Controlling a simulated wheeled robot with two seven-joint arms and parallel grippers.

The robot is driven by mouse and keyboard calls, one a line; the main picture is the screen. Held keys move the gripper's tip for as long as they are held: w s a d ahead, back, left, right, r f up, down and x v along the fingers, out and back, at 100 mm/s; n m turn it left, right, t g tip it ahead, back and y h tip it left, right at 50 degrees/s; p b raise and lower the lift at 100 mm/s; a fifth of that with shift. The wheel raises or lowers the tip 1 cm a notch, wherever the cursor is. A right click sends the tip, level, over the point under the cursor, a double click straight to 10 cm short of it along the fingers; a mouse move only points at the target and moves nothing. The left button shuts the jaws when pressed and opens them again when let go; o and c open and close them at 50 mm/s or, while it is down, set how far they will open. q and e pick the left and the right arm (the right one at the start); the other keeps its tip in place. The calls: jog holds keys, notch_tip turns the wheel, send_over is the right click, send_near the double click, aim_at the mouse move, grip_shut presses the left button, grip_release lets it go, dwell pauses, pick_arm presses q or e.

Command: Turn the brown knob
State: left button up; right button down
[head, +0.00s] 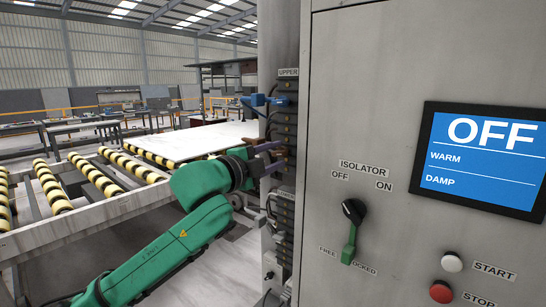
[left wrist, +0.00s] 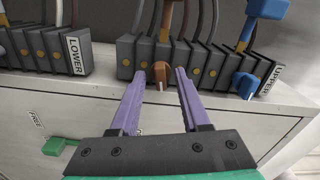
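The brown knob (left wrist: 160,72) sits on the front of a row of dark terminal blocks in the left wrist view. My left gripper (left wrist: 160,76) has its two purple fingers apart, one on each side of the knob, with the tips close to the blocks. I cannot tell whether either finger touches it. In the head view my left gripper (head: 270,158) reaches the block column on the side of the cabinet; a brown part shows there, partly hidden by the fingers. My right gripper is not in view.
A blue knob (left wrist: 245,84) is on the same row, towards the UPPER label (left wrist: 274,78). The LOWER block group (left wrist: 45,52) is at left. A striped roller conveyor (head: 60,225) stands left.

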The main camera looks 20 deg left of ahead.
pick_arm(q)
jog(key=shift+s, duration=0.1)
jog(key=shift+s+a+f+b, duration=0.1)
jog(key=shift+s+a+b, duration=0.1)
jog(key=shift+s+b, duration=0.15)
jog(key=b+v, duration=0.7)
jog(key=v, duration=0.6)
jog(key=shift+s, duration=0.35)
